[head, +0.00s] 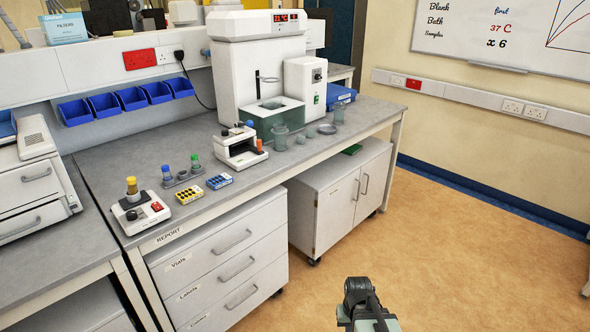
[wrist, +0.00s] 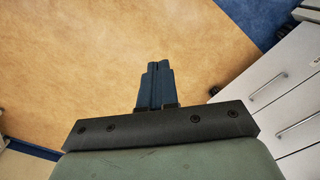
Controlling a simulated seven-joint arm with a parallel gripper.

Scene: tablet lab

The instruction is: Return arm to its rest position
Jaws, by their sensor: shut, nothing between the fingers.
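My gripper (wrist: 157,85) shows in the wrist view with its dark fingers closed together and nothing between them. It points down over the bare orange-brown floor (wrist: 70,60), away from the bench. In the head view, part of my arm shows at the bottom right, in front of the bench and over the floor. The fingers cannot be made out in the head view.
The grey bench (head: 130,170) carries a white bath instrument (head: 245,60), a small white device (head: 240,147), a vial mixer (head: 140,212) and small glassware. White drawers (head: 225,262) and a cupboard (head: 340,205) stand below. The floor at right is clear.

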